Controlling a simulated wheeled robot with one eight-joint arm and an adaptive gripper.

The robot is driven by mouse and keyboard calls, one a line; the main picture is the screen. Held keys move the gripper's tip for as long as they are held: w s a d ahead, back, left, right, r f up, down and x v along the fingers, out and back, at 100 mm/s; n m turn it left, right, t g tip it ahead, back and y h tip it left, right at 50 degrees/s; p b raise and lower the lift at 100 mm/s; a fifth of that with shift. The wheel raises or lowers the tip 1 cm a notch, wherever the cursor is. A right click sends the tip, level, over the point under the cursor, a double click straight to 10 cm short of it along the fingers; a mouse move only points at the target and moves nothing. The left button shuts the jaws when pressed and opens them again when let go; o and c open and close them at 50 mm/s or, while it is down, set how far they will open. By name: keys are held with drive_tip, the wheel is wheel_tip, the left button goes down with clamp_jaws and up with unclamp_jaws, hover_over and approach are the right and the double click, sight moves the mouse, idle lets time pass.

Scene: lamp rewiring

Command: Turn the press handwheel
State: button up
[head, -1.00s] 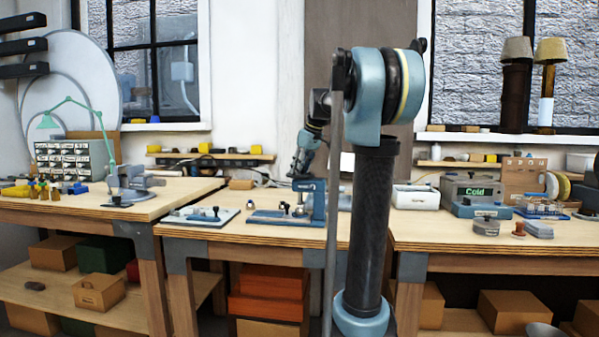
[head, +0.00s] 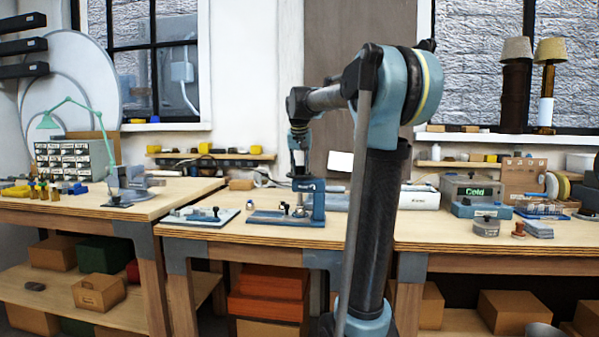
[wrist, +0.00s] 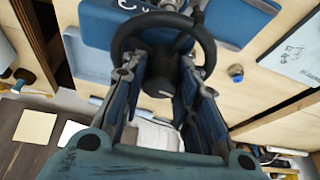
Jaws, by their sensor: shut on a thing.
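The press (head: 318,205) is a blue frame on a blue base at the middle bench. In the wrist view, its dark round handwheel (wrist: 121,42) lies in front of my gripper, with a dark hub at its middle. In the head view, my gripper (head: 299,165) points down just above the press, small and partly hard to make out. The wheel is not clear there.
A white board with small parts (head: 200,215) lies left of the press. A small blue-topped part (wrist: 236,73) lies beside the press. A shelf (head: 215,156) runs behind.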

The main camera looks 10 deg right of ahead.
drive_tip(key=m+h, duration=0.1)
drive_tip(key=m, duration=0.1)
drive_tip(key=m+g+h, duration=0.1)
drive_tip(key=m, duration=0.2)
drive_tip(key=shift+w, duration=0.1)
drive_tip(key=shift+m+g+h, duration=0.5)
drive_tip(key=shift+m+g, duration=0.2)
drive_tip(key=shift+m, duration=1.8)
drive_tip(key=o, duration=0.8)
drive_tip(key=shift+a, duration=0.1)
drive_tip(key=shift+c, duration=0.2)
drive_tip(key=v, duration=1.1)
drive_tip(key=shift+a+r, duration=0.2)
drive_tip(key=shift+r, duration=0.15)
drive_tip(key=shift+f, duration=0.1)
